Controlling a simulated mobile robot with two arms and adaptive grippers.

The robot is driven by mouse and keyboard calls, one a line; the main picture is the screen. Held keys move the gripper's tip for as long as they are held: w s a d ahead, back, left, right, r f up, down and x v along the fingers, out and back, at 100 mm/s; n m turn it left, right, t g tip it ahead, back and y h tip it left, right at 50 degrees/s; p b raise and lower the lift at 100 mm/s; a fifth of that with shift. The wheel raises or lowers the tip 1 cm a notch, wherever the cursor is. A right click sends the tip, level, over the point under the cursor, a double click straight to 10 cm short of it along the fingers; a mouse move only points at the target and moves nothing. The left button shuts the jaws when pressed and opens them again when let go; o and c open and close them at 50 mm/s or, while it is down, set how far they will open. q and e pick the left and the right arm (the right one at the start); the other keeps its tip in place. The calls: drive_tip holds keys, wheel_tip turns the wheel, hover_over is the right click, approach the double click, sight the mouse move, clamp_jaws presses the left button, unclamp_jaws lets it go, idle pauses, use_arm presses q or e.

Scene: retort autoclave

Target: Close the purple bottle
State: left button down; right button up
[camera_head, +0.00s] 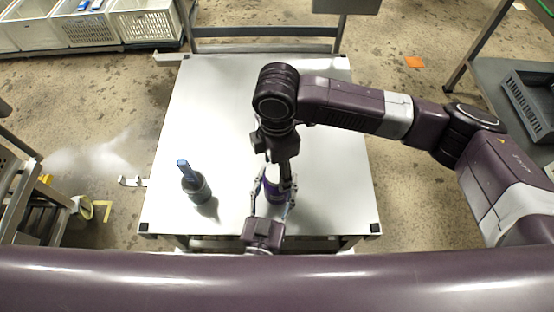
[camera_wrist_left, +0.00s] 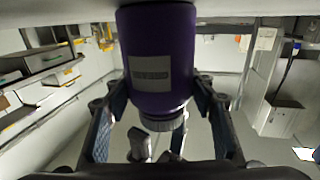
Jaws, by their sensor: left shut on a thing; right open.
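The purple bottle (camera_head: 270,187) stands near the front edge of the white table (camera_head: 220,110). In the left wrist view, the bottle (camera_wrist_left: 158,45) appears upside down, with a grey label and a grey ribbed cap (camera_wrist_left: 160,122) at its neck. My left gripper (camera_head: 273,194) is shut on the bottle's body, one finger on each side. My right gripper (camera_head: 286,183) points down over the bottle's top and is open. Its fingers show close to the cap in the left wrist view (camera_wrist_left: 158,145). The right gripper hides much of the bottle's top from above, and contact with the cap is unclear.
A dark bottle with a blue top (camera_head: 194,185) stands on the table left of the purple bottle. White crates (camera_head: 90,27) stand at the back left, and a grey tray (camera_head: 530,105) lies on a bench at the right.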

drive_tip(key=shift+f, duration=0.2)
drive_tip(key=c, duration=1.2)
drive_tip(key=m, duration=0.5)
drive_tip(key=o, duration=1.3)
drive_tip(key=shift+r, duration=2.3)
